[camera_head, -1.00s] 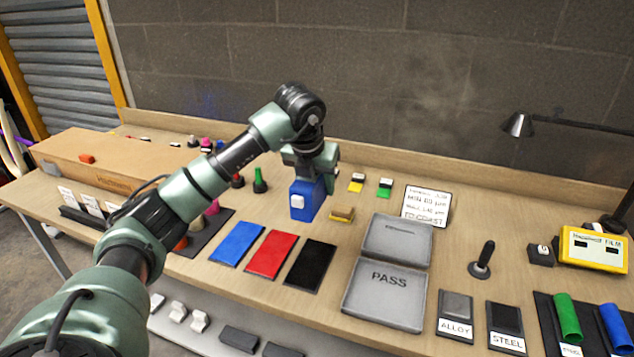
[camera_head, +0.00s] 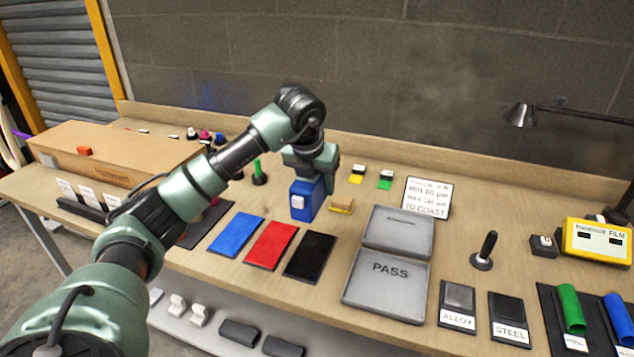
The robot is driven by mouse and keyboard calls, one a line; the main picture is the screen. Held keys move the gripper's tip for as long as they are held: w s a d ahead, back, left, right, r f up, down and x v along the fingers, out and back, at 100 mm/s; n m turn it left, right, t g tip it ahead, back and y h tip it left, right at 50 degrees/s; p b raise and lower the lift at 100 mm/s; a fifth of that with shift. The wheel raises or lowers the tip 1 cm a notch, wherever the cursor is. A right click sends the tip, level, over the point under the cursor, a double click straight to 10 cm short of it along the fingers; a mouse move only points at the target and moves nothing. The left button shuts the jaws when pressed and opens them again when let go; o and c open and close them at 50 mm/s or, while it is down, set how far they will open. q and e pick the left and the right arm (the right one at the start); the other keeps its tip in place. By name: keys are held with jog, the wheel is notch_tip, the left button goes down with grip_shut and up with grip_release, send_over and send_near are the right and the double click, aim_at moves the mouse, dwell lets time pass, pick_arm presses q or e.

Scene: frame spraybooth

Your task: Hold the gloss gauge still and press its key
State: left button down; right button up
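The gloss gauge appears to be the blue block (camera_head: 307,207) with a white key (camera_head: 297,202) on its front face. It is upright, behind the red and black panels near the middle of the bench. My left gripper (camera_head: 312,172) reaches down over it from above, its fingers at the block's upper part, and appears shut on it. The fingertips are partly hidden against the block. I cannot tell whether the block's base touches the bench. My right gripper is not in view.
Blue (camera_head: 236,236), red (camera_head: 270,245) and black (camera_head: 307,256) panels lie in front of the gauge. A small yellow block (camera_head: 341,206) is close on its right. The grey PASS case (camera_head: 386,282) lies open further right. A black-handled tool (camera_head: 485,251) stands beyond it.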

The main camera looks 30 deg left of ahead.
pick_arm(q)
jog(key=b, duration=0.9)
send_near(318, 237)
jog(key=shift+w+x, duration=0.2)
jog(key=shift+x, duration=2.25)
jog(key=shift+s+f+b, duration=0.1)
jog(key=shift+f+b, duration=0.35)
jog(key=shift+b, duration=0.15)
dwell(0.6)
jog(key=shift+f, duration=0.1)
